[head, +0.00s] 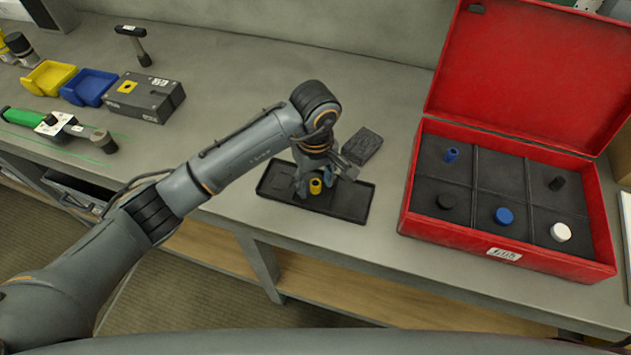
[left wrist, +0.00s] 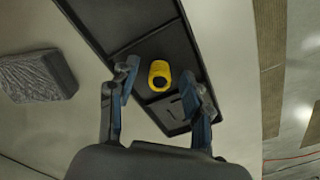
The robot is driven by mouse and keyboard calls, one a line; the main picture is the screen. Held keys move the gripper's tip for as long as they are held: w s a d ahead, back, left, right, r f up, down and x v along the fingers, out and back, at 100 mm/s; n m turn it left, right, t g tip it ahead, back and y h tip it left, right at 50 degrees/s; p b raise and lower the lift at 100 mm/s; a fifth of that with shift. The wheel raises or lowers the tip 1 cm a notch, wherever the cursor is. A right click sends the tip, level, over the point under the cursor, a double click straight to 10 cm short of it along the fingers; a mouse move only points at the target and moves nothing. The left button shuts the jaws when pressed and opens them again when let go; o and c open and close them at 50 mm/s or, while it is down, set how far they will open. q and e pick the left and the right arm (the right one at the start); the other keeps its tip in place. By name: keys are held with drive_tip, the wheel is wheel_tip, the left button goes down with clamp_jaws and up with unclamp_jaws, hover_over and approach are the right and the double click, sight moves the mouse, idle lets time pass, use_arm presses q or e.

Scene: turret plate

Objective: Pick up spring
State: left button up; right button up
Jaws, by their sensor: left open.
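No part in view shows clear coils, so I cannot tell for sure which one is the spring. A small yellow hollow cylinder (head: 315,186) stands in the black tray (head: 350,205) on the bench; it also shows in the left wrist view (left wrist: 159,77). My left gripper (head: 318,178) is open above the tray, its fingers (left wrist: 158,84) on either side of the yellow cylinder in the wrist view. I see no clear contact. The gripper hides part of the tray in the head view. My right gripper is out of view.
An open red case (head: 408,200) at the right holds blue, black and white parts in compartments. A dark textured block (head: 363,146) lies behind the tray. Yellow (head: 48,78) and blue (head: 89,87) bins and a grey box (head: 145,97) stand at the left.

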use_arm(q)
drive_tip(key=shift+c, duration=0.4)
clamp_jaws()
drive_tip(key=shift+r, duration=0.1)
